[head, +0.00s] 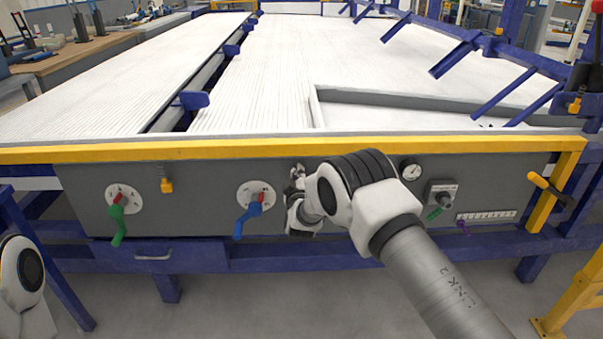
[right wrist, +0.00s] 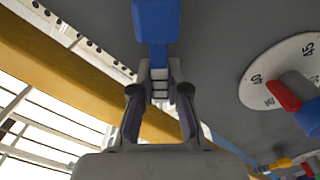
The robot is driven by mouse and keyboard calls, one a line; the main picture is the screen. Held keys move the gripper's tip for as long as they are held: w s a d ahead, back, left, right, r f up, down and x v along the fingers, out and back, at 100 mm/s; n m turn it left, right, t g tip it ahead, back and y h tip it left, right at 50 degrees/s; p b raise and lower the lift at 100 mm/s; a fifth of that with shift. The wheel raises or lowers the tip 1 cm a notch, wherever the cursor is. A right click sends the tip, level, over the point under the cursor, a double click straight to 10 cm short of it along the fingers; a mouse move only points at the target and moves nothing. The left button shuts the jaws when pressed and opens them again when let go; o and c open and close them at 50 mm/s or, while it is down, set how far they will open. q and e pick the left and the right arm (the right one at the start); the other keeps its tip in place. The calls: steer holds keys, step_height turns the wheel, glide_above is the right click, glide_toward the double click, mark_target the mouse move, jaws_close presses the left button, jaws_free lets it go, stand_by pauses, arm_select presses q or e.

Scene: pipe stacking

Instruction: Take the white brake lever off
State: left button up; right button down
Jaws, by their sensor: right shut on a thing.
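My right gripper (head: 297,186) is at the front panel, right of the blue-handled dial lever. In the right wrist view my right gripper (right wrist: 158,82) is closed on the narrow end of a blue lever-like part (right wrist: 155,22), which comes in from the top edge. My wrist hides this part in the head view. I see no clearly white lever; whitish segments show between the fingers, but I cannot tell whether they belong to the held part. Only a link of my left arm shows at the lower left; its gripper is out of view.
A dial (right wrist: 262,88) lies right of the fingers.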

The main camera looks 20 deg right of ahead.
steer(key=shift+w+a+f+n+b, duration=0.1)
steer(key=shift+a+f+n+b, duration=0.3)
steer(key=shift+n, duration=0.75)
steer(key=shift+a+f+n+b, duration=0.1)
steer(key=shift+f+n, duration=0.5)
steer(key=shift+n, duration=0.5)
steer(key=shift+w+a+f+n+b, duration=0.1)
steer(key=shift+a+f+n+b, duration=0.3)
steer(key=shift+n, duration=0.75)
steer(key=shift+d+f, duration=0.15)
steer(key=shift+d, duration=0.05)
steer(key=c, duration=1.1)
jaws_free()
steer(key=shift+c, duration=0.2)
steer(key=shift+s, duration=0.1)
steer(key=v, duration=1.2)
